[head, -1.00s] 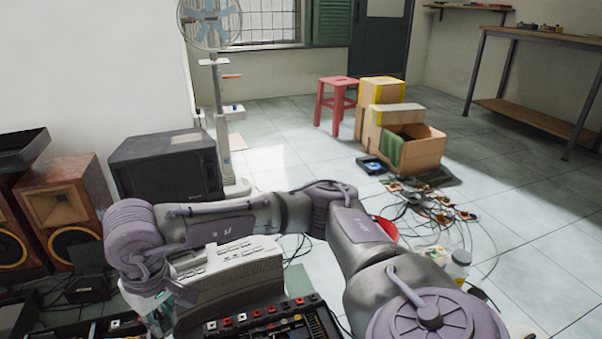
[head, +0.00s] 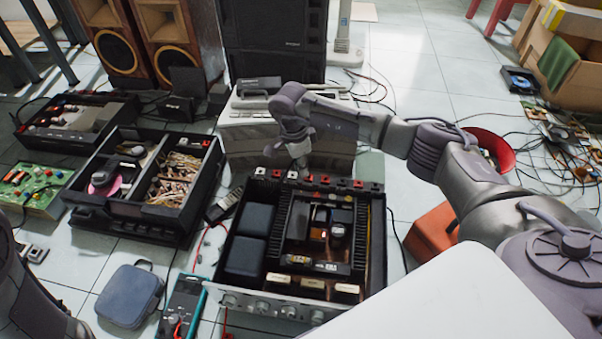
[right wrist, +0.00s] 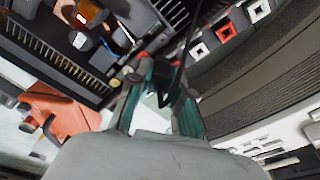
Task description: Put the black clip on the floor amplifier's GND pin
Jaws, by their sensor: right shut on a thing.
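The floor amplifier (head: 233,292) is an open chassis with a silver front, lying in the middle of the head view. A row of red, white and black terminals runs along its far edge; some also show in the right wrist view (right wrist: 226,33). I cannot tell which one is the GND pin. My right gripper (head: 299,160) is above that far edge, fingers down. In the right wrist view it is shut on the black clip (right wrist: 163,88), with a dark lead rising from it. The clip is not discernible in the head view. My left gripper is out of view.
A pale grey unit (head: 245,125) stands right behind the amplifier. Another open black chassis (head: 110,228) is to its left. A multimeter (head: 183,303) and a blue pouch (head: 130,295) lie at front left. An orange-red case (head: 432,236) is at right.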

